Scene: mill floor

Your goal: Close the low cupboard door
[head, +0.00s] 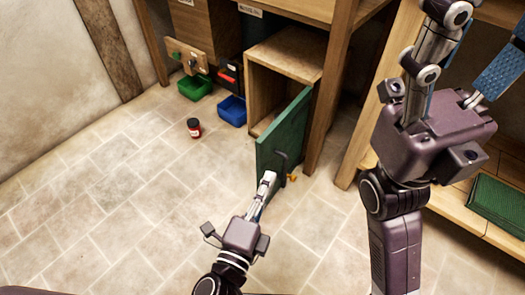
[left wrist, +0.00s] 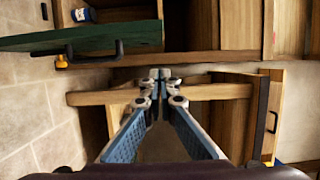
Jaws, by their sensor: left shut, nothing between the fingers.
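The green cupboard door (head: 284,130) stands wide open, swung out from the right side of a low wooden cupboard (head: 284,56). Its black handle (head: 281,160) is on the face towards me. My left gripper (head: 268,178) is shut and empty, low in front of that face and close to the handle. I cannot tell whether it touches the door. In the left wrist view, the door (left wrist: 120,36) is at upper left, and the shut fingertips (left wrist: 160,75) are to the right of and below the handle (left wrist: 92,60). My right gripper (head: 482,40) is raised at upper right, its fingers apart.
A red jar (head: 194,128) stands on the tiled floor. A green bin (head: 194,87) and a blue bin (head: 232,108) are left of the cupboard. A small yellow-orange thing (head: 293,178) lies by the door. Wooden shelving (head: 462,215) stands at right. The left floor is clear.

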